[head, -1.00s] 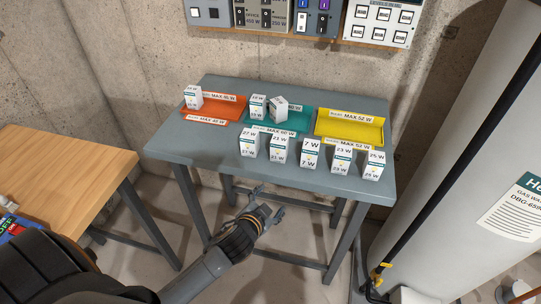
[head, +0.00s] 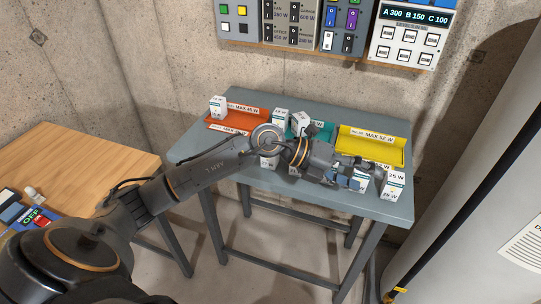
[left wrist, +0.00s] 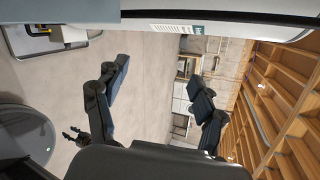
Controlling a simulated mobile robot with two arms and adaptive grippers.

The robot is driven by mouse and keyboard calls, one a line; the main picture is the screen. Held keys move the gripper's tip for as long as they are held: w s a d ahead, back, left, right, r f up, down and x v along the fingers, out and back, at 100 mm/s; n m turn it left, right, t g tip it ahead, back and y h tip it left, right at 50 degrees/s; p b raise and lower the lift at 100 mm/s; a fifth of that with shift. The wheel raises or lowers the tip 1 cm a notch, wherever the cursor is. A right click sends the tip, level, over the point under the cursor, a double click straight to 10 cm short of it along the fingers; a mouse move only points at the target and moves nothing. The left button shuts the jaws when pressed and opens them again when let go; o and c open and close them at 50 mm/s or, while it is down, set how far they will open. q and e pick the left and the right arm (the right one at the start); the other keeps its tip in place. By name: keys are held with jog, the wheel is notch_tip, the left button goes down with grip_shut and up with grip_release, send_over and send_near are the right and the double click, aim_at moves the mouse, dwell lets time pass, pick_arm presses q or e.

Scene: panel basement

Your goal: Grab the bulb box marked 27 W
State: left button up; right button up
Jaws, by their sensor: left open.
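Small white bulb boxes stand on the grey table; no 27 W label is legible to me in the head view now. My left gripper (head: 366,173) is over the front right of the table, beside a partly hidden front-row box (head: 360,182); contact cannot be told. A box marked 25 W (head: 394,185) stands just right of it. Another front-row box (head: 269,163) is mostly behind my arm, which hides more of that row. In the left wrist view the fingers (left wrist: 160,88) are spread, with nothing between them.
The table (head: 385,207) carries orange (head: 248,112), teal (head: 321,133) and yellow (head: 370,147) trays. One box (head: 217,107) stands at the orange tray; an upright box (head: 280,117) and a tilted box (head: 301,121) are at the teal one. Switch panels (head: 340,30) hang behind.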

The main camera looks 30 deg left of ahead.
pick_arm(q)
jog(key=w+a+f+y, duration=0.25)
jog(key=a+y, duration=0.35)
jog(key=a, duration=0.5)
jog(key=n+g+y+p, duration=0.2)
jog(key=y, duration=0.6)
send_over(271, 163)
jog(key=a, duration=0.2)
jog(key=f, duration=0.5)
jog(key=shift+d, duration=0.25)
jog(key=shift+w+f+p, duration=0.2)
jog(key=shift+f+p, duration=0.25)
jog(key=shift+f, duration=0.1)
jog(key=x, duration=0.1)
jog(key=p+x, duration=0.1)
jog(key=x, duration=0.1)
jog(key=shift+w+d+f, duration=0.2)
jog(key=shift+f, duration=0.1)
jog(key=shift+w+a+f+m, duration=0.1)
jog(key=shift+w+f+m, duration=0.05)
jog(key=shift+f+m, duration=0.2)
jog(key=shift+c, duration=0.2)
jog(key=c, duration=1.2)
